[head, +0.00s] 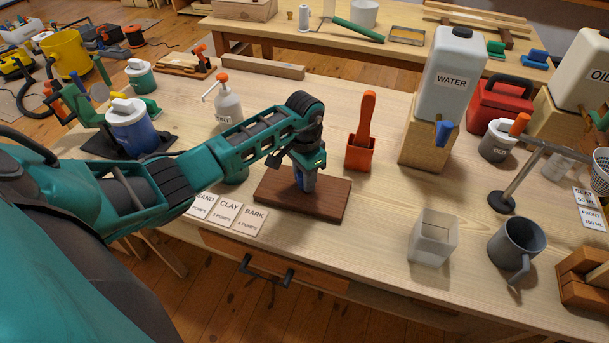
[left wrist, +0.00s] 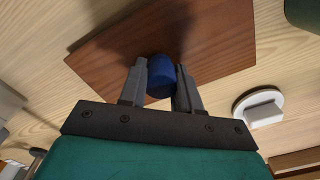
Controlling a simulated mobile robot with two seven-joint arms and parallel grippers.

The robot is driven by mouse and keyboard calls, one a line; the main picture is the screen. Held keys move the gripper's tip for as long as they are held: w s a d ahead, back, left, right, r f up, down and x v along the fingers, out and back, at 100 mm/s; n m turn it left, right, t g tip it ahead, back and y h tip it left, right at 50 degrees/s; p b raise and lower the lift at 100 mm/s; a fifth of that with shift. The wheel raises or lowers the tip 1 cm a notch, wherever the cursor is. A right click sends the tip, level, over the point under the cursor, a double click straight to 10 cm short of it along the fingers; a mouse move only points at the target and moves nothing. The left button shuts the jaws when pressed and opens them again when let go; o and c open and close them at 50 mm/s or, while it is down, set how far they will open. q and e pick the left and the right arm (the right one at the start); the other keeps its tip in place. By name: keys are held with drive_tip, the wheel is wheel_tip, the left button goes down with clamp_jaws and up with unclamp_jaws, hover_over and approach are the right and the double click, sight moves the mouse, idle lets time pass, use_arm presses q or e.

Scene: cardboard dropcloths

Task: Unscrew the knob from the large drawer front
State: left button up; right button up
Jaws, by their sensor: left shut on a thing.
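The large drawer front is a dark brown wooden board (head: 328,204) lying flat on the workbench, and it also fills the upper middle of the left wrist view (left wrist: 218,42). The blue knob (left wrist: 160,76) stands on the board near its middle. My left gripper (head: 304,184) is over the board, pointing down. In the left wrist view (left wrist: 161,84) its two grey fingers are shut on the knob, one on each side. In the head view the fingers hide most of the knob. Whether the knob still touches the board I cannot tell. My right gripper is out of view.
Labelled cards (head: 228,212) lie left of the board. A clear square cup (head: 432,240) and a grey jug (head: 515,250) stand to the right.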

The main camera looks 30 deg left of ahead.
use_arm(q)
drive_tip(key=o, duration=1.1)
drive_tip(key=shift+r, duration=0.1)
wheel_tip(320, 180, up, 13)
drive_tip(key=shift+f, duration=0.1)
